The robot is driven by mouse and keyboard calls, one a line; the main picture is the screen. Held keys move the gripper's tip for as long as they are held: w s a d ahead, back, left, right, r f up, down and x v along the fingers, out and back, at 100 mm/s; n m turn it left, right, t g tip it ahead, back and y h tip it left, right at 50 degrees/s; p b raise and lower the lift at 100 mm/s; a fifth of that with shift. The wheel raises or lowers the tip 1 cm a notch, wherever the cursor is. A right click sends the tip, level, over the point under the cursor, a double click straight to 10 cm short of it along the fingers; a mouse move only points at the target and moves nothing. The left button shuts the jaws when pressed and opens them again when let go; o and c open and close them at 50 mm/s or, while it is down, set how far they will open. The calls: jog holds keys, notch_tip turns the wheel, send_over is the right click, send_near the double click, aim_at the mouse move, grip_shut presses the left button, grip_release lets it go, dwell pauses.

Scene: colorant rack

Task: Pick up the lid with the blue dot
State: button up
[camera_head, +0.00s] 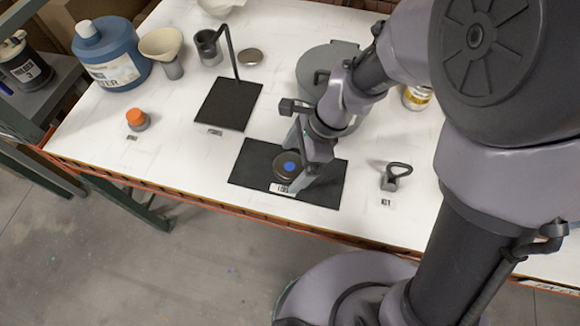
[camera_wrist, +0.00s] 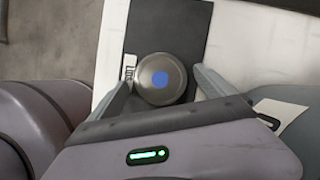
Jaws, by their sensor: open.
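The lid with the blue dot (camera_head: 288,167) is a round dark grey metal disc lying on a black mat (camera_head: 250,154) near the table's front edge. It also shows in the wrist view (camera_wrist: 161,79), with the blue dot at its middle. My gripper (camera_head: 300,168) is open and low over the mat, its fingers at the two sides of the lid. In the wrist view the gripper (camera_wrist: 162,85) has one finger left and one right of the lid, with a gap visible on the right. Whether the left finger touches the lid is unclear.
A label (camera_head: 282,189) lies at the mat's front edge. A small grey item with a loop handle (camera_head: 395,177) stands to the right. An orange-capped item (camera_head: 137,119) stands left. A second black mat with an upright rod (camera_head: 228,104) and a grey pot (camera_head: 318,62) are behind.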

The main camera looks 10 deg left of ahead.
jog(key=shift+r, duration=0.1)
jog(key=c, duration=1.3)
